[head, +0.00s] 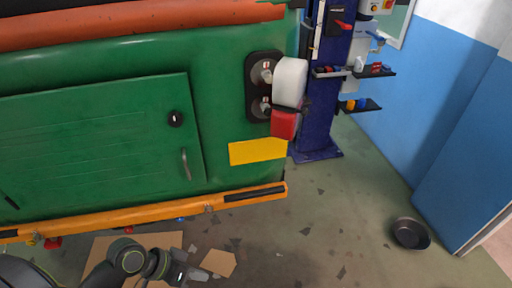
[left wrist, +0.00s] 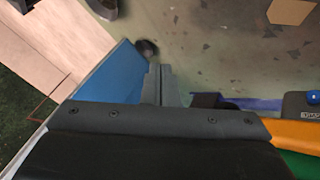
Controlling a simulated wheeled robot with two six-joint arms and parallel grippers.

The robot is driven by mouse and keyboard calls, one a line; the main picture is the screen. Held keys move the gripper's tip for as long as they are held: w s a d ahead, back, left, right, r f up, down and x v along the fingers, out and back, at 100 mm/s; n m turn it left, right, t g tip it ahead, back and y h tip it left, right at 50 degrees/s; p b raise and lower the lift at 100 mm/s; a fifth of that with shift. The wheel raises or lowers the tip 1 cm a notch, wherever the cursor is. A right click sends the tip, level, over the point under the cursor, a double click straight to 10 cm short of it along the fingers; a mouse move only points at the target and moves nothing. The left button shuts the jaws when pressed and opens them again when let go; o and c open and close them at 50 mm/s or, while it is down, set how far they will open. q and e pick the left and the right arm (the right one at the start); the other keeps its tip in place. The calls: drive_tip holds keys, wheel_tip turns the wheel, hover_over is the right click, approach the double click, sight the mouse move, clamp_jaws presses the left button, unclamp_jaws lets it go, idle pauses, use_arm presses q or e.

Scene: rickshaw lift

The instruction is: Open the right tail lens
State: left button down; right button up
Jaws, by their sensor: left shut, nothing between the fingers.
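The right tail lens (head: 289,82), white above and red below, stands swung out to the right of its black lamp housing (head: 262,86) on the rear of the green rickshaw (head: 100,125). Two bulbs in the housing are exposed. My left gripper (head: 199,274) is low at the bottom of the head view, below the orange bumper and well apart from the lens. In the left wrist view its fingers (left wrist: 160,85) are together with nothing between them. The lens is not clearly visible in that view. My right gripper is not in view.
A blue lift post (head: 324,90) with small tool shelves (head: 361,105) stands right behind the lens. The orange bumper (head: 130,212) spans above my left arm. A black pan (head: 410,234) and cardboard (head: 218,262) lie on the floor. Open floor lies between bumper and pan.

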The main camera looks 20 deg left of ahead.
use_arm(q)
drive_tip(key=w+a+r+n+t+h, duration=0.2)
drive_tip(key=w+a+r+n+t, duration=0.1)
drive_tip(key=w+a+r, duration=0.4)
drive_tip(key=w+a+r+n+t+h, duration=0.25)
drive_tip(key=w+r+n, duration=0.2)
drive_tip(key=r, duration=0.55)
drive_tip(key=w+a+r+n+t+h, duration=0.2)
drive_tip(key=w+a+r+n+t, duration=0.1)
drive_tip(key=w+a+r, duration=0.4)
drive_tip(key=s+d+b+x, duration=0.1)
drive_tip(key=s+d+x, duration=0.1)
drive_tip(key=x, duration=0.9)
drive_tip(key=s+d+b+x, duration=0.1)
drive_tip(key=s+b+x, duration=0.1)
drive_tip(key=x, duration=1)
drive_tip(key=shift+w+d+r+b, duration=0.25)
drive_tip(key=shift+d+r+b, duration=0.1)
drive_tip(key=shift+d, duration=0.2)
